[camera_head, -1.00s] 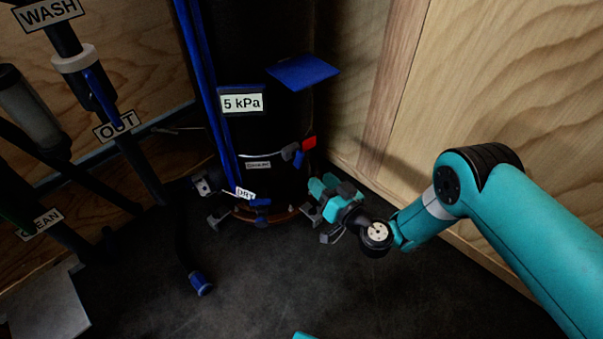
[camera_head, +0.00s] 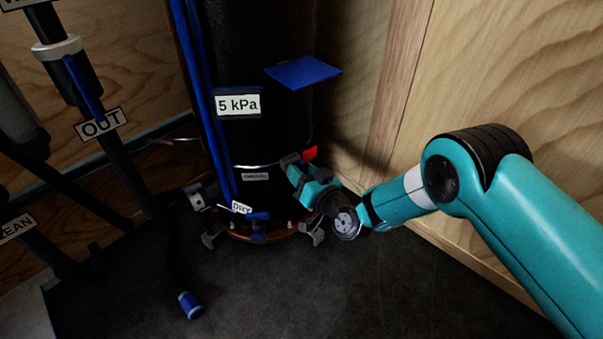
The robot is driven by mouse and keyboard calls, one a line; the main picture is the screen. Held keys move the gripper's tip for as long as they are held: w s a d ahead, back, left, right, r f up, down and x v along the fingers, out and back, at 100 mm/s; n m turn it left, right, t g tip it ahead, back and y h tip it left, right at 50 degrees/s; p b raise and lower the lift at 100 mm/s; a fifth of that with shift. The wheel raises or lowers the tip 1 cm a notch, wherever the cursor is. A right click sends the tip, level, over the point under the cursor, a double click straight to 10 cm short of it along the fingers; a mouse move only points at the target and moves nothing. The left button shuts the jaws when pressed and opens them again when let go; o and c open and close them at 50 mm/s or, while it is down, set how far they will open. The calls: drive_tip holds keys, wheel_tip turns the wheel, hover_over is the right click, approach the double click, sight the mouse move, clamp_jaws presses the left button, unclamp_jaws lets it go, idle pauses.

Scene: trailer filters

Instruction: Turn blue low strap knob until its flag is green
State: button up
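The black cylinder (camera_head: 262,130) stands upright with a pale low strap (camera_head: 262,166) around its lower part. A red flag (camera_head: 310,153) sits at the right end of this strap. The blue knob beside the flag is hidden by my gripper. My teal and black gripper (camera_head: 294,166) is at the strap's right end, just left of and below the flag, with its tips at the knob's place. I cannot tell whether its fingers are around the knob or touching it, or how far apart they are.
A blue plate (camera_head: 302,72) juts from the cylinder above my gripper. A "5 kPa" label (camera_head: 238,104) and a "DRY" tag (camera_head: 242,208) are on the left. A wooden wall (camera_head: 500,90) is close on the right. The dark floor (camera_head: 330,285) in front is clear.

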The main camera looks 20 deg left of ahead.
clamp_jaws()
drive_tip(key=shift+m, duration=0.3)
drive_tip(key=shift+m+p, duration=0.95)
drive_tip(key=shift+m, duration=1.65)
unclamp_jaws()
